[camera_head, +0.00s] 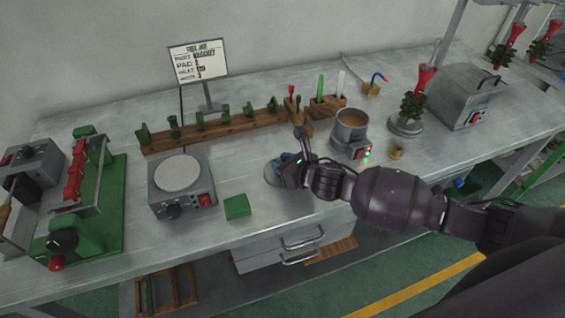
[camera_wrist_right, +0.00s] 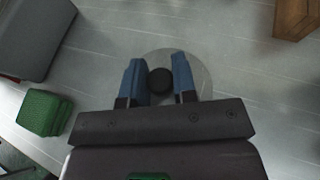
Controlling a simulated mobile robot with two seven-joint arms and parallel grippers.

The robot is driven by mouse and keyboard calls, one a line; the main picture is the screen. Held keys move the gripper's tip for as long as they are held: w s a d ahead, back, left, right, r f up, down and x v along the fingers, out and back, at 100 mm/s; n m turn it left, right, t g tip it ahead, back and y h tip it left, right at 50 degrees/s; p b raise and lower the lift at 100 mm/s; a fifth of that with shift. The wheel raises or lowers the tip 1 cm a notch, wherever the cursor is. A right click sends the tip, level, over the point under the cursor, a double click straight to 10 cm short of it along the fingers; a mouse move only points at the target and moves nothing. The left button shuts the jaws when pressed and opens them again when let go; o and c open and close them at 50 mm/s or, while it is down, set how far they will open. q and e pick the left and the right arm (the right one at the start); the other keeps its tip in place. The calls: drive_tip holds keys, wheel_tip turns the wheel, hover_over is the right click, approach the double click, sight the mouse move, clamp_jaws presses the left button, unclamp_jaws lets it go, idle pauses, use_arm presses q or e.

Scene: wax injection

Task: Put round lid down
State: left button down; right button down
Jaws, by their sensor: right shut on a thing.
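The round lid (camera_wrist_right: 205,75) is a thin grey disc with a black knob (camera_wrist_right: 160,80) at its centre. My right gripper (camera_wrist_right: 160,77) has its blue fingers on either side of the knob, shut on it. In the head view the lid (camera_head: 270,176) shows at the table's middle, partly hidden by the right gripper (camera_head: 287,168). It is at or very close to the table top; I cannot tell whether it touches. My left gripper is not in view.
A hot plate (camera_head: 180,195) and a green block (camera_head: 237,207) lie left of the lid. A wooden rack (camera_head: 215,131) stands behind. An open pot of brown wax (camera_head: 351,125) and a small brass piece (camera_head: 396,153) are to the right. Bare table surrounds the lid.

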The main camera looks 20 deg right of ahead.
drive_tip(key=c, duration=0.9)
unclamp_jaws()
drive_tip(key=shift+f, duration=0.1)
drive_tip(key=shift+r, duration=0.25)
drive_tip(key=p+v, duration=0.1)
drive_tip(key=v, duration=1)
drive_tip(key=shift+s+d, duration=0.15)
drive_tip(key=shift+s, duration=0.1)
drive_tip(key=shift+s+r, duration=0.1)
drive_tip(key=shift+s, duration=0.1)
